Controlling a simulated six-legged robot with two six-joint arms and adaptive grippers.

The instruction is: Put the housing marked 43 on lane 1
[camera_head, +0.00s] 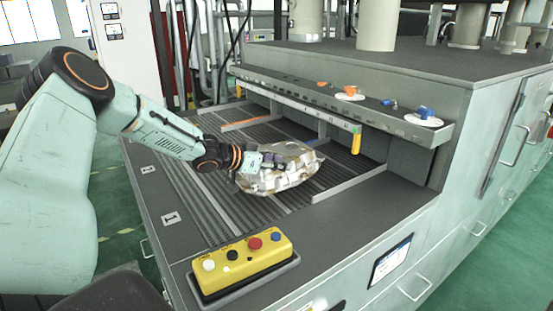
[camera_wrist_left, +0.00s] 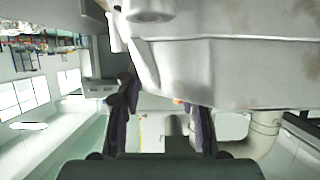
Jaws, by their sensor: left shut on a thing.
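A silvery cast housing (camera_head: 290,168) is in my left gripper (camera_head: 262,162), which is shut on its near left side. The housing is over the ribbed lanes; I cannot tell whether it touches them. No number can be read on it. In the left wrist view the housing (camera_wrist_left: 225,65) fills the upper right, above the gripper fingers (camera_wrist_left: 162,120). A plate that seems to read 1 (camera_head: 170,218) marks the nearer ribbed lane (camera_head: 225,195) at the left edge. My right gripper is not in view.
A second label plate (camera_head: 149,170) lies farther back. A yellow button box (camera_head: 242,262) stands at the front edge. A grey beam (camera_head: 345,105) with small orange and blue parts crosses behind the lanes. A yellow handle (camera_head: 356,141) hangs right of the housing.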

